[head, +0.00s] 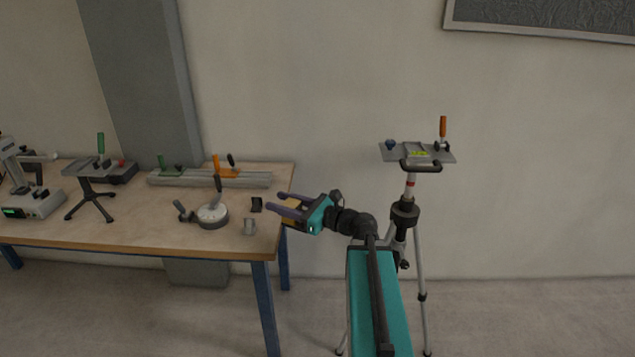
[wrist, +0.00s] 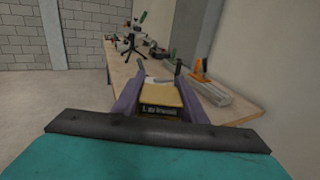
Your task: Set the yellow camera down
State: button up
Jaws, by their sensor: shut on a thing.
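My gripper (head: 277,203) is at the right end of the workbench in the head view, with its purple fingers pointing left over the bench. It is shut on the yellow camera (wrist: 160,97), which sits between both fingers in the wrist view. The camera has a yellow top and a dark band with pale lettering. In the head view only a small yellow-orange part of it shows below the fingers. The wooden workbench (head: 130,226) lies ahead of the fingers. I cannot tell how high the camera is above the bench top.
A rail with an orange clamp (wrist: 212,88) runs along the wall side. A tripod with a plate (head: 400,153) stands right of the bench.

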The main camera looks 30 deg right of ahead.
jog(key=s+a+f+n+g+y+b, duration=0.1)
jog(key=a+f+n+g+y+b, duration=0.4)
jog(key=a+f, duration=1.2)
jog(key=a+y+b, duration=0.1)
jog(key=a+b, duration=0.2)
jog(key=b, duration=0.1)
jog(key=shift+a, duration=0.2)
jog(key=shift+s+f, duration=0.1)
jog(key=shift+s, duration=0.05)
